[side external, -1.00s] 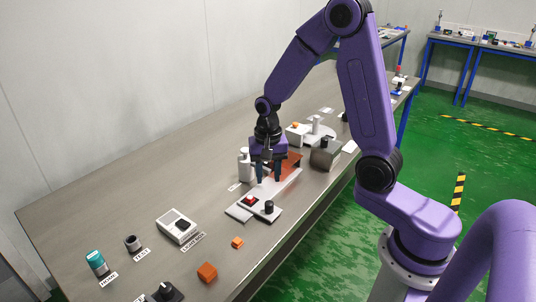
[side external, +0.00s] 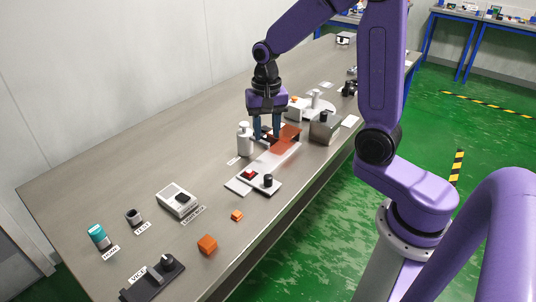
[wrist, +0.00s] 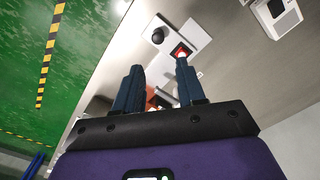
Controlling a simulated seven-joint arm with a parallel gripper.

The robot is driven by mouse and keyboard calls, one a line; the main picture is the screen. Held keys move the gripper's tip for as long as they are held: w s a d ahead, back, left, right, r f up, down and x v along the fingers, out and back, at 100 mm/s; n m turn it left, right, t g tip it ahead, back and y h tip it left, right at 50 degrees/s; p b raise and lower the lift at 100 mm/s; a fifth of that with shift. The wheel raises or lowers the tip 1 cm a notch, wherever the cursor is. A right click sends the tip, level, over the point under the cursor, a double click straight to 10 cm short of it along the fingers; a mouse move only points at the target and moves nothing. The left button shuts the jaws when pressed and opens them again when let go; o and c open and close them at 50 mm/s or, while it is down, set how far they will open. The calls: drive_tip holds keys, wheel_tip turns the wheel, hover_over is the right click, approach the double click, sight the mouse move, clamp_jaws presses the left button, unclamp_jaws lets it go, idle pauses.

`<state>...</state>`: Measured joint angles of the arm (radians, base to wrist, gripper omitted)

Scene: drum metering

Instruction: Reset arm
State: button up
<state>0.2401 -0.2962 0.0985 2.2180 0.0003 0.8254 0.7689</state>
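My gripper (side external: 267,128) is above the middle of the bench, near the white bottle (side external: 244,139) and the orange-brown block (side external: 284,140). In the wrist view the two blue fingers of my gripper (wrist: 158,82) stand apart with nothing seen between their tips. Below and in front of it lies a pale plate with a red button (side external: 248,174) and a black knob (side external: 268,180). The red button also shows, lit, in the wrist view (wrist: 181,53). Part of the orange-brown block is hidden behind the fingers in the wrist view.
A grey box (side external: 325,128) and a white round platform (side external: 318,108) stand right of my gripper. The bench's left rear is clear.

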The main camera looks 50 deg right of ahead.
drive_tip(key=s+a+r+n, duration=0.1)
drive_tip(key=s+a+n, duration=0.2)
drive_tip(key=s+n, duration=0.7)
drive_tip(key=s+a+r+n, duration=0.1)
drive_tip(key=s+a+n, duration=0.3)
drive_tip(key=s+n, duration=0.6)
drive_tip(key=s, duration=0.3)
drive_tip(key=shift+s+r+n, duration=0.3)
drive_tip(key=shift+s+n, duration=0.05)
drive_tip(key=shift+n, duration=0.05)
